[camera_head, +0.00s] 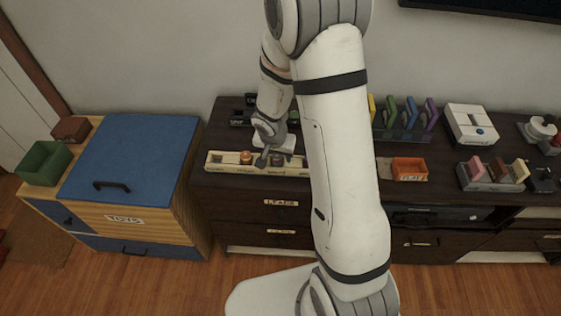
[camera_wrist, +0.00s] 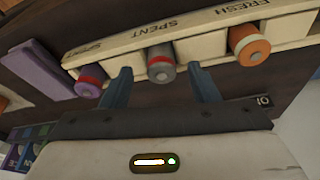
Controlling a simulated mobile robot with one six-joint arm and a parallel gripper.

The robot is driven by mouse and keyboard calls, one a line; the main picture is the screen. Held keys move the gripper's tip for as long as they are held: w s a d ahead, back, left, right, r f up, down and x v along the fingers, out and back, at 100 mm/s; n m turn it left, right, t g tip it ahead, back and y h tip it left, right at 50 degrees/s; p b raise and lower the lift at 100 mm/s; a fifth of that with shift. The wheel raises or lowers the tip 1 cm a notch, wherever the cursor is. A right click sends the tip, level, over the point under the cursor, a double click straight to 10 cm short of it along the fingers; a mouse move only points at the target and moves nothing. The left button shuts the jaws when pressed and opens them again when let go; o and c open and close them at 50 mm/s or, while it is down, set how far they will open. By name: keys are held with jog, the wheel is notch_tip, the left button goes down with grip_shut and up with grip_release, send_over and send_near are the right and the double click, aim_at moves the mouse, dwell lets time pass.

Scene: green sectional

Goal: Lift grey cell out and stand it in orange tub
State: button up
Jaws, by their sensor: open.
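The grey cell (camera_wrist: 160,64) with a red band stands in a cream holder (camera_wrist: 215,43) marked SPENT and FRESH. An orange cell (camera_wrist: 247,43) and a purple one (camera_wrist: 89,80) stand in the same holder. My gripper (camera_wrist: 158,74) is open, with one finger on each side of the grey cell; I cannot tell how far down they reach. In the head view my gripper (camera_head: 269,157) is at the cream holder (camera_head: 222,162) and partly hides the cells. The orange tub (camera_head: 409,167) is on the cabinet top to the right, and looks empty.
My arm crosses the head view between holder and tub. Coloured upright pieces (camera_head: 410,114) stand behind the tub, a white device (camera_head: 470,126) and a grey rack (camera_head: 492,175) to its right. A blue-topped chest (camera_head: 133,155) and green bin (camera_head: 44,163) are at left.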

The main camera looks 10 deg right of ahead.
jog(key=shift+w+f, duration=0.15)
jog(key=shift+f, duration=0.45)
jog(key=shift+c, duration=0.5)
jog(key=c, duration=1)
